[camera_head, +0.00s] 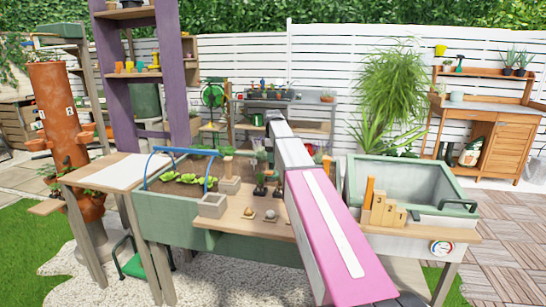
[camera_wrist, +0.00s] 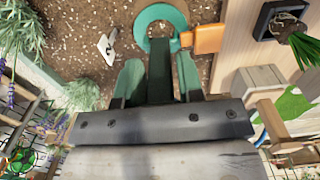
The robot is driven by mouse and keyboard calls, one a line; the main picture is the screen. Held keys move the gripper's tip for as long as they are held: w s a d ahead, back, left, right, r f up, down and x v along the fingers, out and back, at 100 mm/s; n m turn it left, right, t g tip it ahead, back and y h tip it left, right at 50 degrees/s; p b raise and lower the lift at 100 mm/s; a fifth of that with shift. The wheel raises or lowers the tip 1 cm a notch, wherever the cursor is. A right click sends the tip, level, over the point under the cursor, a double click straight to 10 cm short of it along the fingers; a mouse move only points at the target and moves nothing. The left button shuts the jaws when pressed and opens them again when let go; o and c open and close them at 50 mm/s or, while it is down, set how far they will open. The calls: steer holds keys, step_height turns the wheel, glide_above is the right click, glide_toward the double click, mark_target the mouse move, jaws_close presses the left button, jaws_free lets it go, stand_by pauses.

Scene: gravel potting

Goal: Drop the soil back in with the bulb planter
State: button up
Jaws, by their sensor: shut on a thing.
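In the wrist view my gripper (camera_wrist: 159,72) is shut on the dark green upright part of the bulb planter. The planter's teal ring (camera_wrist: 143,32) shows beyond the fingertips, with an orange piece (camera_wrist: 208,39) at its right side. Brown speckled soil (camera_wrist: 75,25) lies around and below the ring. Brown also shows inside the ring; I cannot tell whether it is soil held in the planter or the bed beneath. In the head view the green-walled bed (camera_head: 160,215) stands at centre-left. My pink arm hides the gripper and planter there.
A white marker (camera_wrist: 107,46) stands in the soil left of the ring. A dark pot with a plant (camera_wrist: 281,20) stands on the wooden ledge at right. In the head view, leafy seedlings (camera_head: 190,179), a blue hoop (camera_head: 150,165) and a square pot (camera_head: 212,205) are at the bed.

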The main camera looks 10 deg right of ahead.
steer(key=shift+f, duration=1.4)
steer(key=o, duration=1)
steer(key=shift+c, duration=0.2)
steer(key=shift+r, duration=0.1)
